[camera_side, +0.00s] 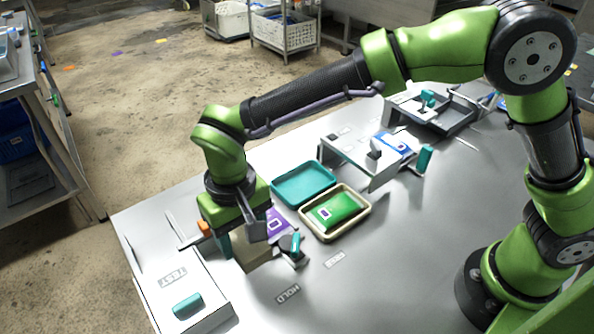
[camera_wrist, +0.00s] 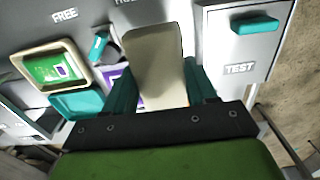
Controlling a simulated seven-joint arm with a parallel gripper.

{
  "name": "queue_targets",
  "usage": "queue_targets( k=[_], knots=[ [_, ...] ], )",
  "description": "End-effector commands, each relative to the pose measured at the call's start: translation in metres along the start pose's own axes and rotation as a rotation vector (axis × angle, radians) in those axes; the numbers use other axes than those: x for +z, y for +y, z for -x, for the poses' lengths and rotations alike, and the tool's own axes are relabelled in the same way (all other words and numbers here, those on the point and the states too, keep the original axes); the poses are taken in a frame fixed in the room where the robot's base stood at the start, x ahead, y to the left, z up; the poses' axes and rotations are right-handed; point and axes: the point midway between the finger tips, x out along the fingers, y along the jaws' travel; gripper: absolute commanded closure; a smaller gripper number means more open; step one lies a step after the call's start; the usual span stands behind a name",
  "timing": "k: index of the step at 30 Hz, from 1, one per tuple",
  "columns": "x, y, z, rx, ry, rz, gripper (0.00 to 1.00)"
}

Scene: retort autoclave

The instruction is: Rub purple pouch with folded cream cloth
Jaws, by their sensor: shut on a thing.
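My gripper (camera_side: 246,246) is low over the near-left part of the steel table and is shut on the folded cream cloth (camera_side: 254,258). In the wrist view the cloth (camera_wrist: 153,62) is a flat beige block between the teal fingers of my gripper (camera_wrist: 160,88). The purple pouch (camera_side: 277,224) lies just right of and behind my gripper in the side view, partly hidden by it. In the wrist view only slivers of the pouch (camera_wrist: 111,75) show beside the left finger. I cannot tell whether the cloth touches the pouch.
A teal-handled clamp (camera_side: 295,243) stands close beside the pouch. A cream tray (camera_side: 362,222) holds a green pouch (camera_side: 337,209), with an empty teal tray (camera_side: 303,184) behind. A TEST box (camera_side: 172,276) with a teal handle is at left. The table around HOLD and FREE is clear.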

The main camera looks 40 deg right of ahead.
Motion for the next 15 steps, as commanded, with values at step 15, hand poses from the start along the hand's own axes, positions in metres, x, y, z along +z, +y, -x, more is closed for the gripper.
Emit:
queue_targets(
  k=[15],
  knots=[
    [-0.081,0.063,0.004,0.002,0.011,-0.36,0.68]
  ],
)
